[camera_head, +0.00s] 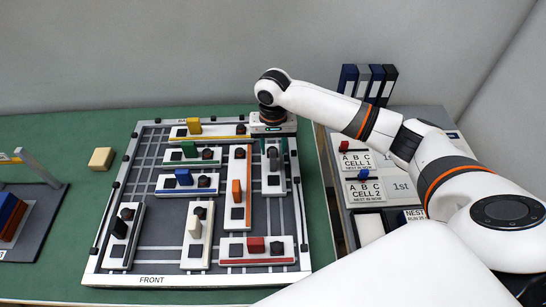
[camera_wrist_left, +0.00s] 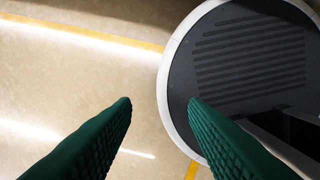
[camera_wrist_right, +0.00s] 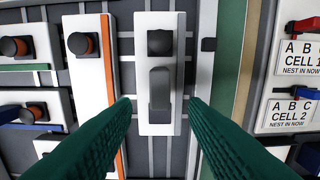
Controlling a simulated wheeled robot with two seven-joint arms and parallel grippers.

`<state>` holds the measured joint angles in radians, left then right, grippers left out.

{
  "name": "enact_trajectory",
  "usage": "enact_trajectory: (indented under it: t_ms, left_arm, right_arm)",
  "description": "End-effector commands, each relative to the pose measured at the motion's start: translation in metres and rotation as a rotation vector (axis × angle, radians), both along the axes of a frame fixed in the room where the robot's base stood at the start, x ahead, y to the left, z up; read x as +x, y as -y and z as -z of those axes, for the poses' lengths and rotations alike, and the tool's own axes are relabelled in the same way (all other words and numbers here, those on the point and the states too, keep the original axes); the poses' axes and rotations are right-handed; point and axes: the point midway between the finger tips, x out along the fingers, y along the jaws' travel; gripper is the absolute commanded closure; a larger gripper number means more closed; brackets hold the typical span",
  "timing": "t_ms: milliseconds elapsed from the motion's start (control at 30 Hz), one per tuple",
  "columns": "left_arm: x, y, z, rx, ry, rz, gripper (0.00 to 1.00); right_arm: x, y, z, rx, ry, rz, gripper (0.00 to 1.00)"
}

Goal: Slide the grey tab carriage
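The grey tab carriage (camera_head: 272,188) is a short white block with an upright grey tab and a dark knob, at the right side of the framed board. It also shows in the right wrist view (camera_wrist_right: 143,75), with its grey tab (camera_wrist_right: 160,90) in the middle. My right gripper (camera_head: 274,144) is over this carriage, open, with its green fingers apart on either side of the tab in the picture. I see no contact with the tab. My left gripper (camera_wrist_left: 160,101) is open and empty above the floor, outside the head view.
An orange-tab carriage (camera_head: 237,210) stands just left of the grey one, and a red-tab carriage (camera_head: 256,249) lies below it. The board's frame (camera_head: 301,215) runs close on the right. Cards marked CELL 1 (camera_head: 357,159) and CELL 2 (camera_head: 364,190) stand beyond it.

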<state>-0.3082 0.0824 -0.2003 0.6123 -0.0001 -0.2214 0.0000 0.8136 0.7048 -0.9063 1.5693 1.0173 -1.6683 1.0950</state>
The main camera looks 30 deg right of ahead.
Motion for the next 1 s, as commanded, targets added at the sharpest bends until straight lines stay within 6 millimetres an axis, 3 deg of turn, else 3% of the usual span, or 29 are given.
enact_trajectory:
  t_ms: [200, 333, 767, 1000]
  left_arm:
    - [0.008, 0.001, -0.009, -0.002, 0.012, -0.001, 0.6]
    - [0.015, 0.001, -0.011, -0.003, 0.025, -0.001, 0.6]
    - [0.013, 0.003, -0.011, -0.005, 0.021, -0.002, 0.6]
    - [0.011, 0.004, -0.011, -0.005, 0.017, -0.002, 0.6]
  right_arm:
    - [-0.001, 0.0, 0.042, -0.001, -0.003, 0.001, 0.6]
    - [0.0, 0.0, 0.059, -0.001, -0.002, 0.0, 0.6]
    - [0.0, 0.0, 0.07, 0.0, 0.001, 0.0, 0.6]
    - [0.0, 0.0, 0.07, 0.0, 0.001, 0.0, 0.98]
